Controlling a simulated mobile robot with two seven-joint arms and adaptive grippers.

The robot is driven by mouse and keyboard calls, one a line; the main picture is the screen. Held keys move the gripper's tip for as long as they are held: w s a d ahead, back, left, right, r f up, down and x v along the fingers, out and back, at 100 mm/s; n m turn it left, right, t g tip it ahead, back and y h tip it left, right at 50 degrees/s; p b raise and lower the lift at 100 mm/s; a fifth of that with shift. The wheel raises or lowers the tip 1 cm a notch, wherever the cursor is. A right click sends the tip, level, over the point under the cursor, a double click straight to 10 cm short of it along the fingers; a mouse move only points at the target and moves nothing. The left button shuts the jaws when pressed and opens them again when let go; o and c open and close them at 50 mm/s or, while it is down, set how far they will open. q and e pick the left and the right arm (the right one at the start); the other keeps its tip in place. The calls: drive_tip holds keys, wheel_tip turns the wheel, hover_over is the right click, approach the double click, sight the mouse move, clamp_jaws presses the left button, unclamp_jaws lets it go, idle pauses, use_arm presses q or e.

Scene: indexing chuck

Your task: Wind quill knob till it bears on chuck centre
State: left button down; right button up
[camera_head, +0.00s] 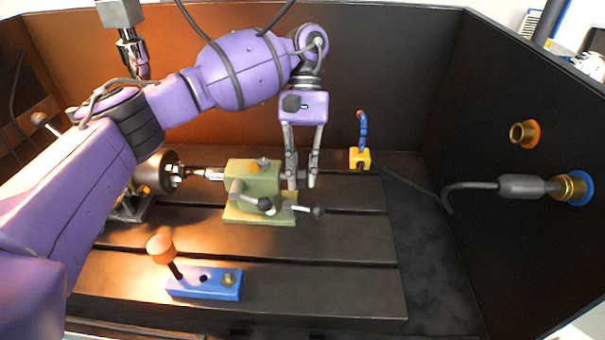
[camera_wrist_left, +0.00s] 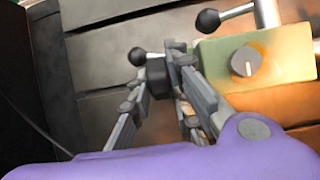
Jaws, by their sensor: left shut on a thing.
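The green tailstock (camera_head: 252,177) stands mid-table and shows at the upper right of the left wrist view (camera_wrist_left: 285,58). Its quill (camera_head: 212,174) points left at the chuck (camera_head: 160,170); I cannot tell whether its tip touches the chuck centre. My left gripper (camera_head: 300,182) reaches down at the tailstock's right end. In the left wrist view its fingers (camera_wrist_left: 172,75) are shut on the dark quill knob (camera_wrist_left: 156,76), which they partly hide. My right gripper is not in view.
Two ball-ended levers (camera_head: 264,203) (camera_head: 317,211) stick out at the tailstock's front. A blue block with an orange-knobbed handle (camera_head: 205,285) lies in front. A yellow block with a blue hose (camera_head: 360,158) stands behind right. A hooked tool (camera_head: 520,186) juts from the right wall. The table's front right is clear.

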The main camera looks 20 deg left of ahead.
use_arm(q)
drive_tip(key=shift+g, duration=0.6)
drive_tip(key=c, duration=1.9)
unclamp_jaws()
drive_tip(key=shift+c, duration=0.2)
drive_tip(key=v, duration=0.7)
drive_tip(key=shift+w, duration=0.2)
drive_tip(key=shift+a+r, duration=0.1)
drive_tip(key=shift+r, duration=0.05)
